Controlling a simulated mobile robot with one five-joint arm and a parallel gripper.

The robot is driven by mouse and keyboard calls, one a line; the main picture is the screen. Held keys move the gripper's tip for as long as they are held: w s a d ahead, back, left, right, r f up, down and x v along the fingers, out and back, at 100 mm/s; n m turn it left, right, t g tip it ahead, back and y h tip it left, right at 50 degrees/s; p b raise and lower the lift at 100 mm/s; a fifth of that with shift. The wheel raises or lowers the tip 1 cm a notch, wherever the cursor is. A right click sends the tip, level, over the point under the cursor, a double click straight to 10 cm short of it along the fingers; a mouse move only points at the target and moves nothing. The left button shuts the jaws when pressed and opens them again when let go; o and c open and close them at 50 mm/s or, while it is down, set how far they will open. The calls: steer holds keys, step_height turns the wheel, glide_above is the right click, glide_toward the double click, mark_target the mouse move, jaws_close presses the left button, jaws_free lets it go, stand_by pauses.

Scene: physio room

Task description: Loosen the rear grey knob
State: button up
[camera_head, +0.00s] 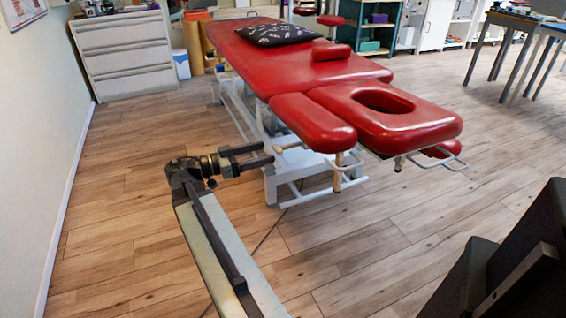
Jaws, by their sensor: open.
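The red treatment table (260,68) stands on a pale metal frame, with an armrest pad (313,122) and a headrest (385,112) that has an oval hole at its near end. I cannot make out a grey knob for certain; the underside of the table is mostly hidden or too small to tell. My gripper (268,155) is open and empty. It points right, left of the armrest pad in the picture, in front of the table's frame. I cannot tell its exact distance from the frame.
A metal loop handle (437,161) juts out by the headrest. A dark patterned cushion (276,35) lies on the table. A grey drawer cabinet (124,55) stands at the back left. The wooden floor (110,235) is open at left.

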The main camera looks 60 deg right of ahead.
mark_target(277, 149)
steer(key=x, duration=0.7)
steer(key=shift+s+d, duration=0.25)
steer(key=shift+s, duration=0.05)
